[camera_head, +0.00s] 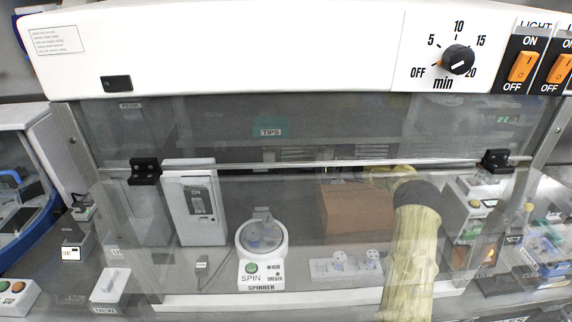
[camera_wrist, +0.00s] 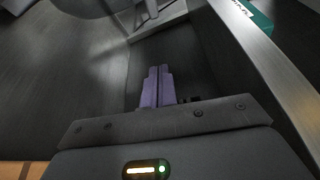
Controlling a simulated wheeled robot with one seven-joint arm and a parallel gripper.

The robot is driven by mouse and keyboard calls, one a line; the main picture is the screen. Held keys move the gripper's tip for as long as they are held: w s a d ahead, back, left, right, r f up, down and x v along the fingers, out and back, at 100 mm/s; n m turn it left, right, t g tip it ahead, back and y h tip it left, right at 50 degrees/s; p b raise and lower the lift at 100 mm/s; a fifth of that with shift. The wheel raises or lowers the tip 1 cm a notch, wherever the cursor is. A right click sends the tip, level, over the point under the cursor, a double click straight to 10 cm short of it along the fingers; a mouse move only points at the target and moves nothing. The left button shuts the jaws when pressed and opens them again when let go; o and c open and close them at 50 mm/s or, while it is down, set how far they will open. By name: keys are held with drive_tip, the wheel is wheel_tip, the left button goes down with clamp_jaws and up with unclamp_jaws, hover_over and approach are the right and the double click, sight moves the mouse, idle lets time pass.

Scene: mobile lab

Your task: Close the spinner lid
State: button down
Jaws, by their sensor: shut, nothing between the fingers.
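The spinner (camera_head: 262,272) stands on the floor of the glass-fronted cabinet in the head view, a white unit with a round grey bowl and a green SPIN button. A small grey piece (camera_head: 262,213) stands up at the back of the bowl. It may be part of the lid, but I cannot tell the lid's exact position through the glass. My gripper (camera_wrist: 157,85) shows in the wrist view with its two purplish fingers together and empty. In the head view my yellowish sleeved arm is right of the spinner, and the gripper itself cannot be made out. The spinner is not recognisable in the wrist view.
A brown box (camera_head: 357,208) and a white rack (camera_head: 345,268) with round-topped items stand right of the spinner. A grey-white switch box (camera_head: 195,205) stands behind left. The glass sash (camera_head: 300,135) crosses the front. A teal item (camera_wrist: 255,14) is at the wrist view's top right.

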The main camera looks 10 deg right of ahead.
drive_tip(key=r+p+x, duration=0.1)
drive_tip(key=p+x, duration=0.1)
drive_tip(key=x, duration=0.8)
drive_tip(key=s+p, duration=0.1)
drive_tip(key=s, duration=0.3)
drive_tip(key=shift+s+a+f, duration=0.1)
drive_tip(key=shift+a+f, duration=0.05)
drive_tip(key=shift+s+b, duration=0.1)
drive_tip(key=shift+b, duration=0.4)
